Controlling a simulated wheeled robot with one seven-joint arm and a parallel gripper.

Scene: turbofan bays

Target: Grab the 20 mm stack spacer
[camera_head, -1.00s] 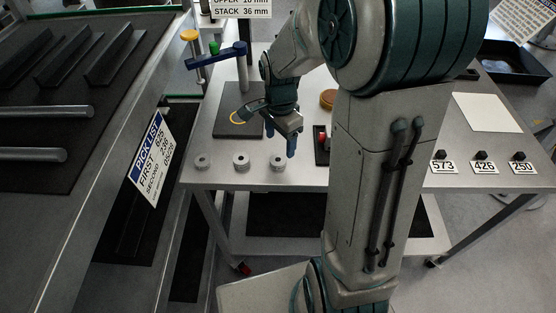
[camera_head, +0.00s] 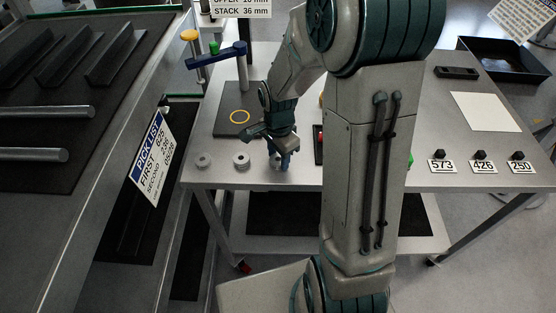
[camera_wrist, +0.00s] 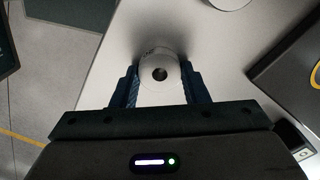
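Three grey ring-shaped spacers stand in a row near the front edge of the table. The left spacer (camera_head: 203,160) and the middle spacer (camera_head: 241,161) are clear of my gripper. My gripper (camera_head: 281,160) is down over the right spacer and mostly hides it in the head view. In the wrist view, that spacer (camera_wrist: 160,68) sits between the two blue fingers of my gripper (camera_wrist: 160,88), which are apart on either side of it. Its marking is too small to read, so I cannot tell which spacer is 20 mm.
A dark mat with a yellow ring (camera_head: 239,116) lies behind the spacers. A post with a blue arm (camera_head: 215,56) stands at the mat's back. Number tags (camera_head: 484,167) stand at the table's right. A pick list sign (camera_head: 152,158) hangs at left.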

